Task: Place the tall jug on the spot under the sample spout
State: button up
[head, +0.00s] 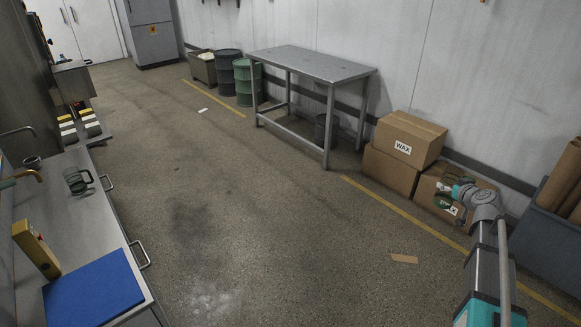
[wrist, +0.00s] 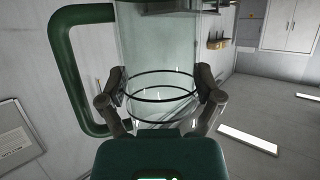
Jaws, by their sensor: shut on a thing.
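A clear jug with a dark green handle (wrist: 62,70) and black rings stands between the two fingers of my gripper (wrist: 160,95) in the wrist view. The fingers are shut on its sides, and its top is cut off by the frame. In the head view my gripper (head: 454,194) is at the right, in front of the boxes, with the jug small and hard to make out. On the left counter (head: 75,222), a brass spout (head: 24,176) and a grey spout (head: 16,132) reach in from the left edge. I cannot tell which is the sample spout, and no marked spot is clear.
A second glass jug (head: 77,181) with a dark handle stands on the counter, near a small dark cup (head: 32,161). WAX boxes (head: 410,140) and a steel table (head: 312,64) line the wall; the middle floor is open.

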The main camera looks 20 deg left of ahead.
aim_at(71, 220)
jog(key=z, duration=1)
jog(key=i, duration=0.15)
jog(key=u, duration=3.55)
jog(key=i, duration=1)
jog(key=z, duration=0.3)
jog(key=k, duration=0.2)
jog(key=u, duration=0.15)
